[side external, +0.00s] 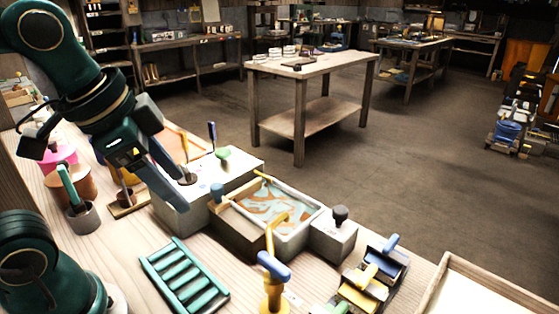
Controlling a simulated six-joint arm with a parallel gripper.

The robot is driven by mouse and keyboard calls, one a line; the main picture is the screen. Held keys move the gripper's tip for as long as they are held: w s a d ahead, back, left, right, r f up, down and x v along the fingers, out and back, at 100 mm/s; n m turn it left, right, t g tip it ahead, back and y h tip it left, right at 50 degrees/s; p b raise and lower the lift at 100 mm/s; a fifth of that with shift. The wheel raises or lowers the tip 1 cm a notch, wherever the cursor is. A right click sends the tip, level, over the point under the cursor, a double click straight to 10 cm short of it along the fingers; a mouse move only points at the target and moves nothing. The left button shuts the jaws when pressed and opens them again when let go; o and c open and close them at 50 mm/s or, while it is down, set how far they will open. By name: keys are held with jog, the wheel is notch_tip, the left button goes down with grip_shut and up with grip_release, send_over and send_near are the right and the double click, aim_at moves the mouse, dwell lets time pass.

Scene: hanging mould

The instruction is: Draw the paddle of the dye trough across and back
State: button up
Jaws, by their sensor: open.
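The dye trough (313,222) is a pale grey box in the middle of the bench, holding marbled blue and orange liquid. A yellow stick-like piece (278,219) crosses its near part and looks like the paddle; its lower end is partly lost behind a blue-handled tool. My gripper (172,192) is open and empty, up and to the left of the trough, over or beside a white-topped block (235,170). It is apart from the yellow piece. Whether its fingertips touch the block or the dark round piece there, I cannot tell.
A blue-knobbed block (233,228) and a black-knobbed block (335,236) flank the trough. A yellow stand with a blue handle (273,270) is in front. A green rack (183,279), cups (84,218) and blue-and-yellow tools (374,272) stand around.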

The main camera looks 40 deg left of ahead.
jog(key=w+a+m+g, duration=0.2)
jog(key=w+a+m, duration=0.15)
jog(key=w, duration=0.35)
jog(key=g, duration=0.3)
send_over(216, 186)
jog(key=shift+m, duration=0.25)
notch_tip(216, 186, down, 4)
jog(key=shift+w+d, duration=0.1)
jog(key=shift+f, duration=2.85)
grip_shut()
jog(key=shift+r, duration=0.1)
